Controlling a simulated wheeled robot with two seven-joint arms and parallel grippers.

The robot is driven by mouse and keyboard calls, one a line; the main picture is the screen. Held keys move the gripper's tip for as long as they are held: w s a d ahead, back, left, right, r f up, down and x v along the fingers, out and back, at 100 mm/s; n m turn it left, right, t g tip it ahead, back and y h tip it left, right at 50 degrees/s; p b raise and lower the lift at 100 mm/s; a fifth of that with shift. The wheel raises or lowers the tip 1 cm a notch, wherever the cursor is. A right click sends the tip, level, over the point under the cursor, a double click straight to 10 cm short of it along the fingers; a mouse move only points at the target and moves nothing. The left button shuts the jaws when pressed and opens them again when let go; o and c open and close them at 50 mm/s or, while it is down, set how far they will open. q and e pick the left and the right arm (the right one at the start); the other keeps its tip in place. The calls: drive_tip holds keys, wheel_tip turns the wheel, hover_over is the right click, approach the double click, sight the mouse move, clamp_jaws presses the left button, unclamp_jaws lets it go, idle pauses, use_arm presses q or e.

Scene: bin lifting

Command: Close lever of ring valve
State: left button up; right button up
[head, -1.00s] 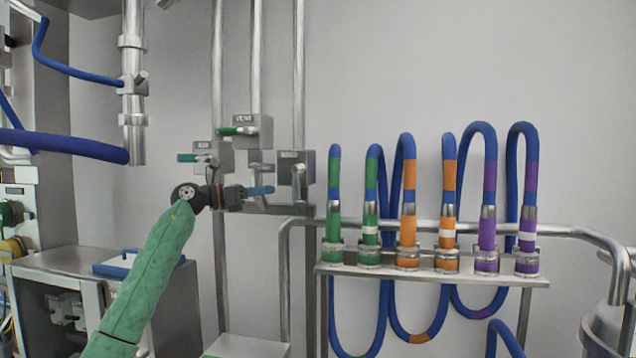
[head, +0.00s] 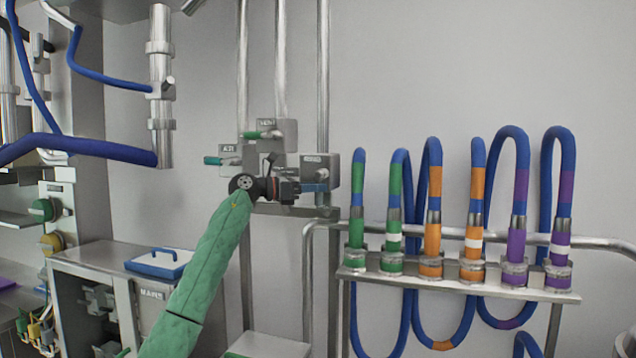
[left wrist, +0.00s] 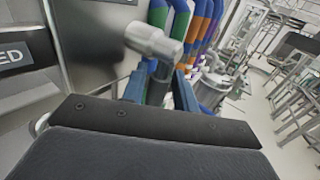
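A grey valve box (head: 334,171) with a small label is at the right of a cluster of valve boxes on the wall pipes. My left gripper (head: 316,187) has blue fingers and is in front of this box. In the left wrist view the fingers (left wrist: 161,88) stand on both sides of the lever, apart from each other; contact with it is unclear. In the head view the gripper hides most of the lever. My right gripper is in no view.
Neighbouring valve boxes with green handles (head: 262,135) (head: 221,161) are above and left of my gripper. A rack (head: 455,277) of blue hoses with coloured bands stands to the right. A steel cabinet (head: 98,262) with a blue-edged lid is lower left.

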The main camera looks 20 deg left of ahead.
use_arm(q)
drive_tip(key=shift+w+d, duration=0.35)
drive_tip(key=shift+d, duration=0.2)
drive_tip(key=shift+a, duration=0.1)
clamp_jaws()
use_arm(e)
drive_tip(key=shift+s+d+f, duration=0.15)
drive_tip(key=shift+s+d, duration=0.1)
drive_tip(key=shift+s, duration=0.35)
